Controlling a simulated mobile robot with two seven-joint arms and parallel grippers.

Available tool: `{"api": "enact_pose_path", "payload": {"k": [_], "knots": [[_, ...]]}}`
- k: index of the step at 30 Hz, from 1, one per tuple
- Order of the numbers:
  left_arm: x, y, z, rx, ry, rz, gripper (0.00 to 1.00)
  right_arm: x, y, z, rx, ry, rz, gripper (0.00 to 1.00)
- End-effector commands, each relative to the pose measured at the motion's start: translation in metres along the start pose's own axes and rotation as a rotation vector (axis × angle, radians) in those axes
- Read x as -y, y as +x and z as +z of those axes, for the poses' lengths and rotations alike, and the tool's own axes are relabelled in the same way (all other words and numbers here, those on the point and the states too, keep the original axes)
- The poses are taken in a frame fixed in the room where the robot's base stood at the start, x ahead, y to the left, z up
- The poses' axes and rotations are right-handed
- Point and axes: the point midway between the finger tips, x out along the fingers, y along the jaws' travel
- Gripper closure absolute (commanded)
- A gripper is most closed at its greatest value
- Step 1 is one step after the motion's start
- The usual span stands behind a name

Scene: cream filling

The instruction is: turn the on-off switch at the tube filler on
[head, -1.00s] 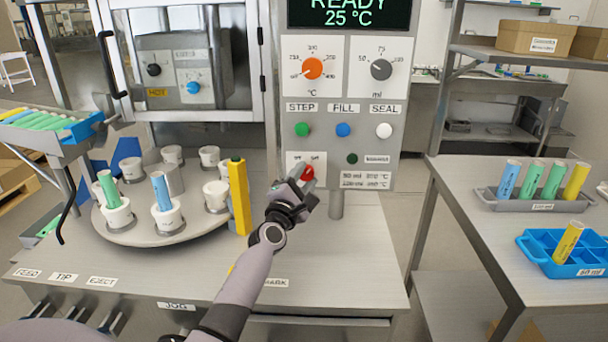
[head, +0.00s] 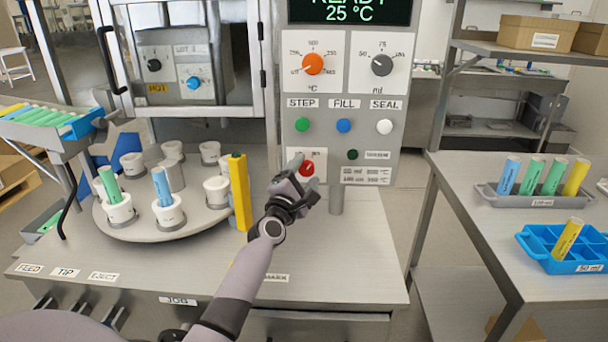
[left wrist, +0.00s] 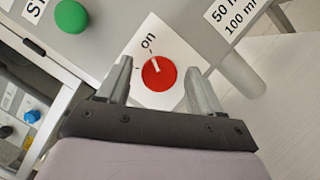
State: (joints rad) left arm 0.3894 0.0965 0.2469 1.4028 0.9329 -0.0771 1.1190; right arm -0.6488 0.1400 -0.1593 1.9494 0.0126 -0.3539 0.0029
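The tube filler's on-off switch (head: 306,169) is a red round knob on a white plate, low on the grey control panel. In the left wrist view the red knob (left wrist: 159,73) has a white pointer mark aimed up and left in the picture. The word "on" is printed beside it; no "off" label is readable there. My left gripper (head: 307,171) is in front of the switch. In the left wrist view my left gripper (left wrist: 157,70) is open, with one finger on each side of the knob. I see a gap on both sides. My right gripper is not in view.
Green (head: 303,125), blue (head: 344,126) and white (head: 384,127) buttons sit above the switch. A yellow post (head: 239,193) and a turntable (head: 140,233) with tube holders stand left of my gripper. A short grey post (head: 336,201) stands just to the right.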

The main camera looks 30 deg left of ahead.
Motion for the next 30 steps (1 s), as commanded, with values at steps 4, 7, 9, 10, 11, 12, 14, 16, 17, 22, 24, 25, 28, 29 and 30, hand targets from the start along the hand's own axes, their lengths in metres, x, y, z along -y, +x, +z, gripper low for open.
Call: {"api": "enact_pose_path", "payload": {"k": [4, 7, 9, 10, 11, 12, 14, 16, 17, 22, 24, 25, 28, 29, 30], "knots": [[0.001, -0.006, 0.000, 0.001, -0.003, -0.001, 0.34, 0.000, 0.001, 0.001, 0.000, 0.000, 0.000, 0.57], [0.002, -0.016, 0.000, 0.000, -0.003, -0.001, 0.34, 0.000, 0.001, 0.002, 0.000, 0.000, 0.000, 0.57], [0.001, -0.025, 0.000, -0.001, -0.003, 0.000, 0.34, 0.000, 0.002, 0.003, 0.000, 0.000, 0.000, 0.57], [0.002, -0.029, 0.000, -0.001, -0.002, -0.002, 0.34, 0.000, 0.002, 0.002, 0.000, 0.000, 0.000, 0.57], [0.001, -0.034, 0.000, 0.000, -0.001, -0.002, 0.34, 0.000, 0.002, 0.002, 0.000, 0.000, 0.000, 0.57], [0.001, -0.040, 0.000, -0.001, -0.002, -0.001, 0.34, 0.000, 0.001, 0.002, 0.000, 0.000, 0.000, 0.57], [0.001, -0.048, 0.000, -0.001, -0.001, 0.000, 0.34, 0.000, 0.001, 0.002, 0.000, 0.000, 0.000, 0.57], [0.001, -0.056, -0.001, -0.001, 0.000, -0.001, 0.34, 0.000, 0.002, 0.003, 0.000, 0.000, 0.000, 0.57], [0.001, -0.059, -0.001, -0.001, 0.000, -0.002, 0.34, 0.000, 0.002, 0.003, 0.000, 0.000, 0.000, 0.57], [0.001, -0.070, 0.000, -0.001, 0.000, -0.001, 0.34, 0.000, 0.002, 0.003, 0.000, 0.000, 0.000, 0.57], [0.000, -0.071, 0.000, 0.000, 0.000, -0.001, 0.34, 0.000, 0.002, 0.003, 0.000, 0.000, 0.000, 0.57], [0.000, -0.072, 0.000, 0.000, 0.000, -0.001, 0.34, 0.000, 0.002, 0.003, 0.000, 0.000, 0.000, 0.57], [0.000, -0.072, 0.000, 0.000, 0.000, 0.000, 0.34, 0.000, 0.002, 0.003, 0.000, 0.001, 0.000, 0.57], [0.000, -0.072, 0.000, 0.000, 0.000, 0.000, 0.34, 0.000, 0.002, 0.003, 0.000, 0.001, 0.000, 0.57], [0.000, -0.072, 0.000, 0.000, 0.000, 0.000, 0.34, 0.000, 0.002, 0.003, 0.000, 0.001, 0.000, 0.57]]}}
